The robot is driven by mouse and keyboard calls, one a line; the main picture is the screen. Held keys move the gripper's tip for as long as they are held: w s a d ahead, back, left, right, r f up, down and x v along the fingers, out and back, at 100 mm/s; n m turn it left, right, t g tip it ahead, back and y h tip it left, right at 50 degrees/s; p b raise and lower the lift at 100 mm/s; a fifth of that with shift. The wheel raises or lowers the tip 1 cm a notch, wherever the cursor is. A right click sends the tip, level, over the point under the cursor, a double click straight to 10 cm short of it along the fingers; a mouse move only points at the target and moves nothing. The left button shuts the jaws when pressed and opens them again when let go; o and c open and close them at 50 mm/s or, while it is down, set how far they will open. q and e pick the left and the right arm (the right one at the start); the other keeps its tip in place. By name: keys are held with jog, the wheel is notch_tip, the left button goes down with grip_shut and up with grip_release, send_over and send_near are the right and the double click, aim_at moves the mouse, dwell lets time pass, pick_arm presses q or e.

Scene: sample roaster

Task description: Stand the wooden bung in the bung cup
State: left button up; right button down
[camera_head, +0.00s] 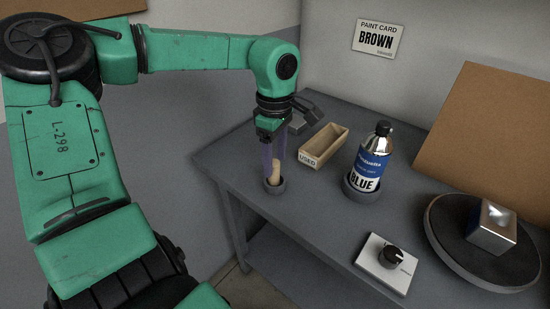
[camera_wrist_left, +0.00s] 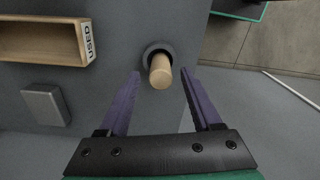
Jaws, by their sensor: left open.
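The wooden bung (camera_head: 275,172) stands in the bung cup (camera_head: 275,187), a small grey round cup on the grey table near its left edge. In the left wrist view the bung (camera_wrist_left: 160,71) shows its round end towards the camera, with the dark rim of the cup (camera_wrist_left: 150,50) around its base. My left gripper (camera_head: 275,155) is above the cup with its purple fingers pointing down. In the left wrist view the fingers (camera_wrist_left: 161,78) are apart, one on each side of the bung, with gaps between. My right gripper is not in view.
A wooden tray marked USED (camera_head: 324,147) is just right of the cup. A grey block (camera_wrist_left: 45,104) lies near the tray.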

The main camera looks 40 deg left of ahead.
pick_arm(q)
notch_tip(320, 180, up, 12)
jog(key=shift+f, duration=0.25)
dwell(0.3)
